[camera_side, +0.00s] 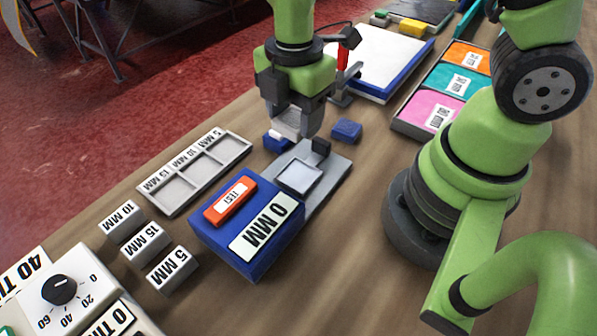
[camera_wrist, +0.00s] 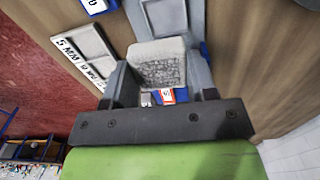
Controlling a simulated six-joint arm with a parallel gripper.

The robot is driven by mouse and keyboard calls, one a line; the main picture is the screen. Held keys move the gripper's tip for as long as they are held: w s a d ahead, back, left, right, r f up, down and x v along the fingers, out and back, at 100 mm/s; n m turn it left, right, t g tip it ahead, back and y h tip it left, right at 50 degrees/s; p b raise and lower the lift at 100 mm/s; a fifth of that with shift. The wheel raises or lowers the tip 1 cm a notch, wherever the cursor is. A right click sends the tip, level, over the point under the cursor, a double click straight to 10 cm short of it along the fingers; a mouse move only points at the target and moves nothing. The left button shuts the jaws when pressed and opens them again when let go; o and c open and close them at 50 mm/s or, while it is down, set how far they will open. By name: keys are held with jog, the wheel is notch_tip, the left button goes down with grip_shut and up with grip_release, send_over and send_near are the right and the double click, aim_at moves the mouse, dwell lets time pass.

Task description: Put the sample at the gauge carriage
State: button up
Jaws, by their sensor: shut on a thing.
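My gripper (camera_side: 292,124) is shut on a pale grey, rough-textured sample. In the wrist view the sample (camera_wrist: 160,64) sits between the two fingers (camera_wrist: 160,88); in the side view it is mostly hidden by them. The gauge is a blue box (camera_side: 215,235) with a red TEST button (camera_side: 230,201) and a display (camera_side: 264,226) reading 0 MM. Its carriage (camera_side: 299,176) is a grey plate with a pale square pad and a small dark block at its far end. My gripper is above and beyond the carriage. The carriage pad (camera_wrist: 165,16) shows at the wrist view's top.
A grey tray (camera_side: 240,147) with several labelled slots lies left of the carriage. Grey blocks marked 10 MM (camera_side: 121,221), 15 MM (camera_side: 146,242) and 5 MM (camera_side: 172,269) stand in front. A small blue block (camera_side: 347,130) is right of my gripper. Coloured bins (camera_side: 440,111) stand farther right.

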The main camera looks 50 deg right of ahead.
aim_at(299, 176)
jog(key=shift+s+a+f+n, duration=0.2)
jog(key=shift+s+n, duration=0.1)
jog(key=shift+s, duration=0.1)
jog(key=shift+f, duration=4.8)
jog(key=o, duration=0.9)
jog(key=shift+f, duration=0.1)
